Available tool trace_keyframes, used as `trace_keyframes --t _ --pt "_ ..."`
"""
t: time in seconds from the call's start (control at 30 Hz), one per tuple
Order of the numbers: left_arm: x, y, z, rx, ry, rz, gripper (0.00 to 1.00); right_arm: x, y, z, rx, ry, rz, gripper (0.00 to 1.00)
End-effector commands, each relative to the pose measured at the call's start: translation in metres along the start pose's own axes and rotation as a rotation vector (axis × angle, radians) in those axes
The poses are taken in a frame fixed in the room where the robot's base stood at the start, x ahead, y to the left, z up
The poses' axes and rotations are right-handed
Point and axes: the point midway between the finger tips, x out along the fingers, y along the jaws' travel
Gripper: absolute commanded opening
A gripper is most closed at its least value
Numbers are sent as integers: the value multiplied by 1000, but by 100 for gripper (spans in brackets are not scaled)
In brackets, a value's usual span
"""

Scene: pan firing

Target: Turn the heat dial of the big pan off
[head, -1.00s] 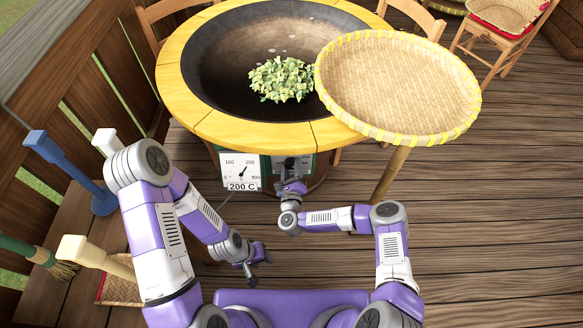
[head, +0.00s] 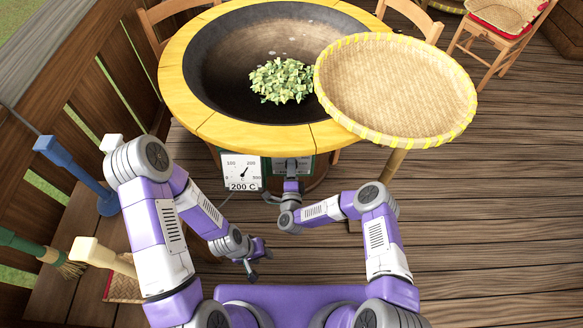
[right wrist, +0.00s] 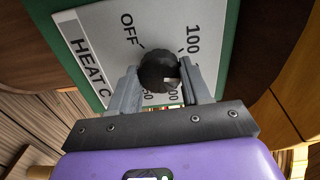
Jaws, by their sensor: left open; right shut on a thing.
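The big pan (head: 205,120) is a dark bowl in a yellow wooden rim at the back middle. Its heat dial (right wrist: 158,68) is a round black knob on a white panel marked OFF and 100, beside the lettering HEAT C. My right gripper (right wrist: 161,80) has a finger on each side of the knob and is shut on it. In the head view my right gripper (head: 291,170) hides the dial. A white gauge (head: 241,172) left of it reads 200 C. My left gripper (head: 259,264) is open and empty, low above the floor.
Chopped green leaves (head: 282,80) lie in the pan. A round woven tray (head: 397,88) overhangs the pan's right side. The plank floor at right is clear.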

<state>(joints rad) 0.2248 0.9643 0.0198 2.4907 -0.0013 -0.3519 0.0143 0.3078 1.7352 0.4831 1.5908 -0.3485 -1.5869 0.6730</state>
Motion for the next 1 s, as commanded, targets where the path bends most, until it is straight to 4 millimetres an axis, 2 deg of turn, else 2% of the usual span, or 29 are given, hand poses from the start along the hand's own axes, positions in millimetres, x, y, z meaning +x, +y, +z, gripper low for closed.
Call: trace_keyframes --t 1.0 --pt "-20 7 1 0 0 0 43 -1 -1 0 -970 2 1 17"
